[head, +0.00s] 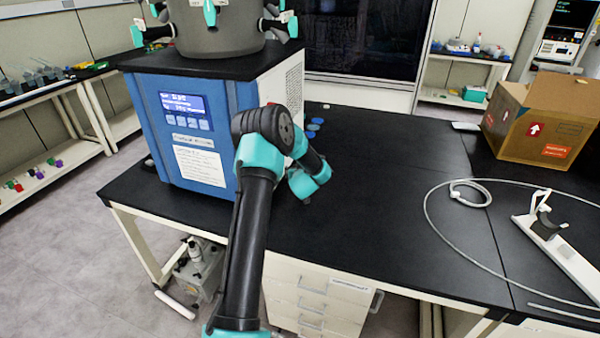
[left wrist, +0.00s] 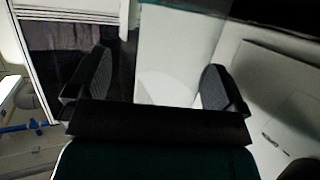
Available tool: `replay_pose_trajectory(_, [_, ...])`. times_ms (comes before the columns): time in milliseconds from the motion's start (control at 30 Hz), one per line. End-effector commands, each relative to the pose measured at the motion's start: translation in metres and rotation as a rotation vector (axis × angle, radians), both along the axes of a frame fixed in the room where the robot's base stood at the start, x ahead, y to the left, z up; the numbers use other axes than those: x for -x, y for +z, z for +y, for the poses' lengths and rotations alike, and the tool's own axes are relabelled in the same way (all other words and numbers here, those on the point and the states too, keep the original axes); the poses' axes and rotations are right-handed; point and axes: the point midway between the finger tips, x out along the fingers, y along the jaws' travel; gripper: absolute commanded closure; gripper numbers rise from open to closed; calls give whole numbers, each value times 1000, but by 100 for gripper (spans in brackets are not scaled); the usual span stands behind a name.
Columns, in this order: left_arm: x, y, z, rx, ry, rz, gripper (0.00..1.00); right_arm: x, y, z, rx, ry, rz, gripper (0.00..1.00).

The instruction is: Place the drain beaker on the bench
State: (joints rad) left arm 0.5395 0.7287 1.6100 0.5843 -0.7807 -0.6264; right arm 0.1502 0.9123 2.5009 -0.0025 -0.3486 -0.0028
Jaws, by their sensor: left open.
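My left gripper (left wrist: 158,82) is open in the left wrist view, with its two dark fingers spread apart. A pale, see-through shape (left wrist: 168,88) shows between and beyond the fingers; I cannot tell whether it is the drain beaker. In the head view my left arm reaches up past the right side of the freeze dryer (head: 185,130) and bends down beside it; its fingertips are hidden there. I see no clear drain beaker in the head view. The black bench top (head: 390,200) runs to the right of the dryer. My right gripper is not in view.
Several blue discs (head: 315,125) lie on the bench behind my arm. A cardboard box (head: 545,120) stands at the back right. A pale hose (head: 430,220) loops over the right side, beside a white stand (head: 560,250). The bench middle is clear. Drawers (head: 320,300) sit below.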

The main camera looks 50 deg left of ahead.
Motion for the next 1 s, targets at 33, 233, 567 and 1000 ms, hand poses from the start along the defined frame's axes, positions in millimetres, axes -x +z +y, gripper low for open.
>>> replay_pose_trajectory(33, [0,1,0,0,0,0,2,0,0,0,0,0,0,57])
replay_pose_trajectory(233, [6,8,-9,0,-1,0,2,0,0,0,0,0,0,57])
replay_pose_trajectory(567, [38,26,-49,0,-2,-1,2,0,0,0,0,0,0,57])
replay_pose_trajectory(1000, [70,44,-87,1,0,-1,2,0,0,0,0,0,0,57])
